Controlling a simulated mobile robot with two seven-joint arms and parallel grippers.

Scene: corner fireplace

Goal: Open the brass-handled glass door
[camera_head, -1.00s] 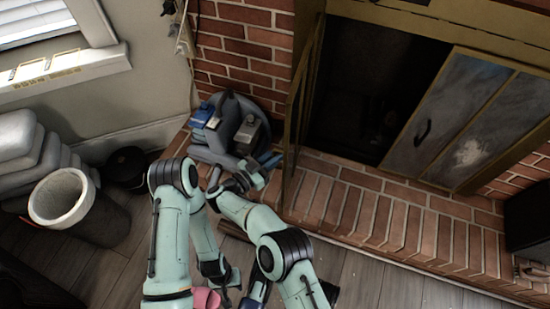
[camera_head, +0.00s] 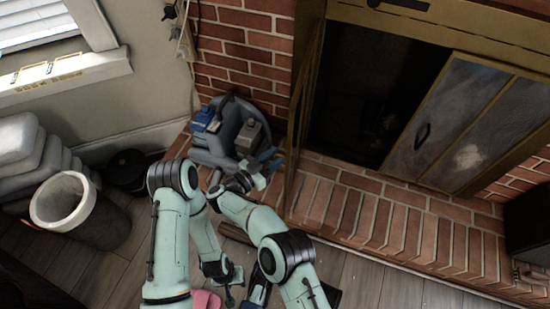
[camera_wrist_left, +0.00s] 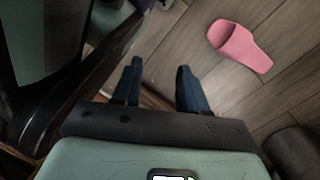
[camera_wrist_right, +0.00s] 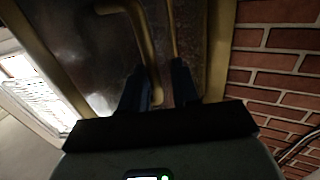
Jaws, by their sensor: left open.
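The glass door (camera_head: 300,120) has a brass frame and shows almost edge-on at the left side of the fireplace opening, swung outward. In the right wrist view its dark glass pane (camera_wrist_right: 85,45) fills the upper left, with a curved brass handle (camera_wrist_right: 146,42) on it. My right gripper (camera_wrist_right: 160,68) is at the handle, whose bar runs down between the two fingers. Whether the fingers press on it is unclear. The head view shows this gripper (camera_head: 268,165) left of the door. My left gripper (camera_wrist_left: 160,65) is open and empty above the floor.
A folded glass panel (camera_head: 465,115) with a dark handle covers the opening's right part. A brick hearth (camera_head: 400,225) runs below. A grey caddy (camera_head: 232,135) stands left of the door. A bin (camera_head: 75,210) and pink slipper (camera_wrist_left: 240,45) are on the wood floor.

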